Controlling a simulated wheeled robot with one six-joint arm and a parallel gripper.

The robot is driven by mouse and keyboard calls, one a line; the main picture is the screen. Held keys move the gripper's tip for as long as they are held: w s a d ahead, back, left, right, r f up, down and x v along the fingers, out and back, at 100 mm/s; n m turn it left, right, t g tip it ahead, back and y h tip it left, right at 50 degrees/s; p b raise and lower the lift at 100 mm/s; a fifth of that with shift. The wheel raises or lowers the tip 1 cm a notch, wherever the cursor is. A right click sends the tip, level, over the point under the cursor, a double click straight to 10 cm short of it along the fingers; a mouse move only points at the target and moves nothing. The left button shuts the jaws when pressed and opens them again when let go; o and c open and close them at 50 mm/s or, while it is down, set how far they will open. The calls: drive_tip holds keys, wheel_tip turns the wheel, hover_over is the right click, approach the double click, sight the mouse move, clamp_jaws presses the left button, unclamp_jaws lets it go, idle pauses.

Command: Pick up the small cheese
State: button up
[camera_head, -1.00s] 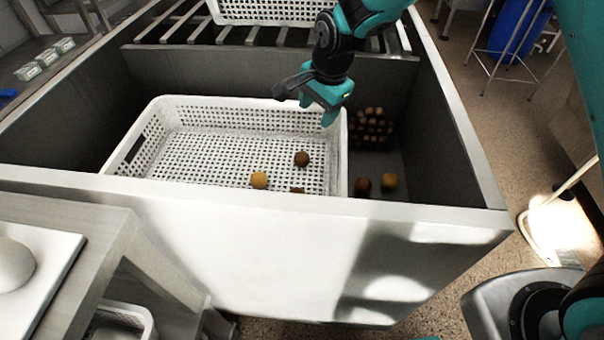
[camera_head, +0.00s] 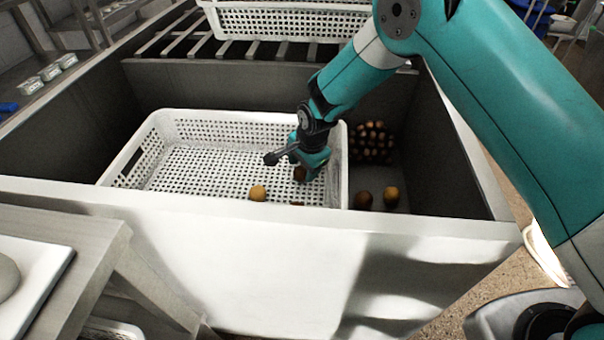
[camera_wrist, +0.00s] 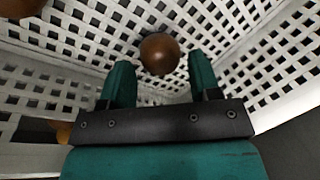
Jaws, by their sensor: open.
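Several small round cheeses lie in and beside the white perforated basket (camera_head: 190,165). A brown cheese (camera_head: 300,174) lies inside the basket, partly hidden by my gripper (camera_head: 312,172). In the wrist view this brown cheese (camera_wrist: 159,53) sits just beyond and between the fingertips of my gripper (camera_wrist: 162,75). My gripper is open and points down into the basket, with nothing held. A yellow cheese (camera_head: 258,193) lies to the left, near the basket's front side. Another brown one (camera_head: 297,204) is mostly hidden behind the sink's front rim.
The metal bin's front rim (camera_head: 240,208) and basket walls enclose the space.

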drive_tip(key=shift+x, duration=1.2)
drive_tip(key=c, duration=0.7)
drive_tip(key=shift+r, duration=0.15)
